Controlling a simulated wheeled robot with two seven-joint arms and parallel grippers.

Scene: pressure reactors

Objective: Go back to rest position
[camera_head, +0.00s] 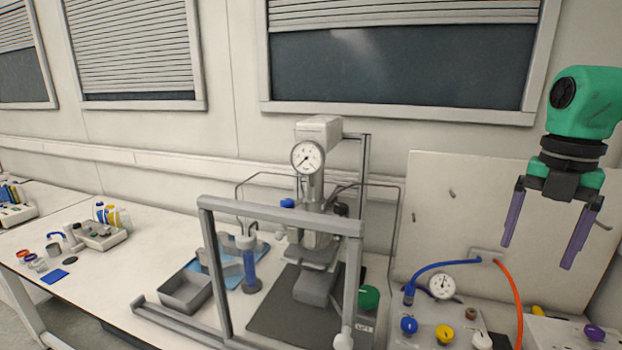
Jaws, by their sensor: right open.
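My right gripper (537,228) is at the right of the head view, with a green wrist and two purple fingers pointing down. The fingers are spread apart with nothing between them. It hangs in the air in front of the pale back panel, above the valve panel. My left gripper is not in the picture. The pressure reactor (318,190), with a round dial gauge on top, stands on the bench at the centre, behind a grey frame.
The grey frame (280,216) rises in front of the reactor. A valve panel (425,322) with blue and orange hoses is at the lower right. A grey tray (185,293) and a blue tube holder (249,265) stand left of the reactor. The bench's left part (110,275) has free room.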

